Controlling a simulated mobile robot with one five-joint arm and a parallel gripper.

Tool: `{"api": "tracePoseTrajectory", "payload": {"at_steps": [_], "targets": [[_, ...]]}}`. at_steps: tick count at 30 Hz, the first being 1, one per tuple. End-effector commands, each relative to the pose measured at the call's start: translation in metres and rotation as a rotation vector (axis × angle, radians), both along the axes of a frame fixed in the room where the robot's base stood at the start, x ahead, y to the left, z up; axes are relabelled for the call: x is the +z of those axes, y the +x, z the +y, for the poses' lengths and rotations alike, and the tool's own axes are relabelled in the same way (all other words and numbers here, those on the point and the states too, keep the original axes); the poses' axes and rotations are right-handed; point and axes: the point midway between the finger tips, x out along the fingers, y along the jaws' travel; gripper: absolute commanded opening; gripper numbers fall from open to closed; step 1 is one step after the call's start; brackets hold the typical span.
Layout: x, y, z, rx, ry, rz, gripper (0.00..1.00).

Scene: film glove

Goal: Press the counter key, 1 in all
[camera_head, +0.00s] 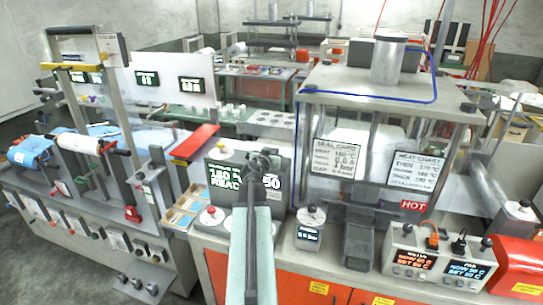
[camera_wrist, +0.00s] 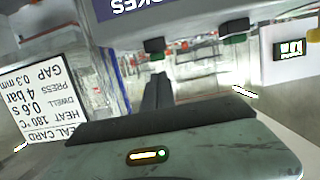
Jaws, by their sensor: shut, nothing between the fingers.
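My gripper (camera_head: 263,160) is at the end of my arm in the head view, raised in front of the display box (camera_head: 228,180) and partly covering its lettering. In the wrist view the dark fingers (camera_wrist: 157,82) are together and hold nothing. A small box with a lit display (camera_head: 308,236) and a dark knob-like key (camera_head: 311,213) on top stands to the right of my arm; it may be the counter, its digits too small to read. In the wrist view a blue label ending in "OKES" (camera_wrist: 135,8) shows upside down at the top. My gripper touches no key.
A red button (camera_head: 210,214) sits left of my arm. A press frame (camera_head: 380,100) with a "HOT" sign (camera_head: 413,205) stands on the right. A controller box with red and blue readouts (camera_head: 438,257) is at the front right. The seal card (camera_wrist: 38,103) shows upside down in the wrist view.

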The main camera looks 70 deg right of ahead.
Motion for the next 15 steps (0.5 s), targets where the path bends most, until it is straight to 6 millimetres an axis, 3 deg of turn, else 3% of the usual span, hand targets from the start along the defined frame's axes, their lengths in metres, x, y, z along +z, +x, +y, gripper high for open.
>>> {"api": "tracePoseTrajectory", "payload": {"at_steps": [3, 15], "targets": [[-0.0127, 0.0017, 0.0009, 0.002, 0.0, 0.0, 0.0], [-0.0134, 0.0037, 0.0017, 0.005, 0.0, 0.0, 0.0]]}}
